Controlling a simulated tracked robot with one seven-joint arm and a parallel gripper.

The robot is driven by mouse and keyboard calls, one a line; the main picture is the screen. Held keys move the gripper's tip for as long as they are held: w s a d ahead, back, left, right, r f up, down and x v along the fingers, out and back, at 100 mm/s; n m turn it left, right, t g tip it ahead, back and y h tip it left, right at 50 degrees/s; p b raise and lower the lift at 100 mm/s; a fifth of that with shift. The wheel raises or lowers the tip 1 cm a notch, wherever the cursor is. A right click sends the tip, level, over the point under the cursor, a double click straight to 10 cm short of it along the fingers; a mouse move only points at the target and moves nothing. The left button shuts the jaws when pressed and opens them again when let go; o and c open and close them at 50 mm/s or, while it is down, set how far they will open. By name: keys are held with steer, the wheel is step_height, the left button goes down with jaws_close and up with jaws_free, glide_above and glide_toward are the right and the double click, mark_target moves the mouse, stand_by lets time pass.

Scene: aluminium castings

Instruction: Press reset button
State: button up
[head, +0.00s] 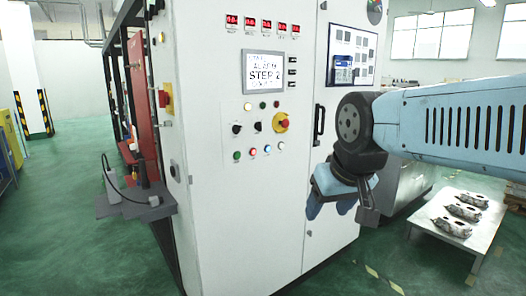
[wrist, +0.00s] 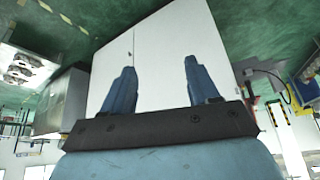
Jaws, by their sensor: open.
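The control panel is on the front of a white cabinet (head: 245,220) in the head view. I cannot read which one is the reset button. Above them are black knobs and a red knob on a yellow plate (head: 281,122). A screen (head: 264,72) reads "ALARM STEP 2". My gripper (head: 330,207) is open and empty, right of and below the buttons. In the wrist view, my gripper (wrist: 160,67) has its fingers apart before white cabinet panels.
A low table (head: 440,245) with several metal castings (head: 453,227) stands at the right. A grey shelf (head: 135,206) juts from the cabinet's left side. Green floor lies open at the left.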

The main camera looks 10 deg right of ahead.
jaws_close()
stand_by(0.3)
stand_by(0.9)
